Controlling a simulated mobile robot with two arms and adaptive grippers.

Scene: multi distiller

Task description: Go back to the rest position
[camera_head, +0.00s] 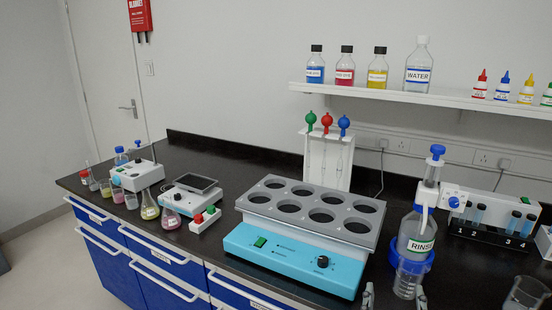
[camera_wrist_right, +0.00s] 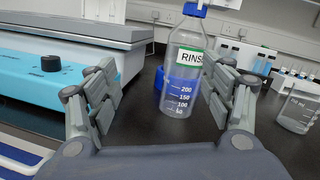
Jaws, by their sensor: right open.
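My right gripper (camera_head: 395,297) shows only by its fingertips at the bottom edge of the head view. In the right wrist view its two fingers (camera_wrist_right: 163,88) are spread wide apart with nothing gripped. The clear RINSE bottle (camera_head: 417,243), with a blue-topped dispenser, stands upright on the black bench just beyond the fingertips. In the wrist view the bottle (camera_wrist_right: 184,75) shows in the gap between the fingers, with space on both sides; I cannot tell how far it is past the tips. My left gripper is not in view.
The turquoise heating block (camera_head: 290,258) with round wells stands left of the right gripper. A beaker (camera_head: 525,294) stands to the right and a black vial rack (camera_head: 492,232) behind it. A pipette stand (camera_head: 327,160) is at the back. Flasks and small devices fill the left bench.

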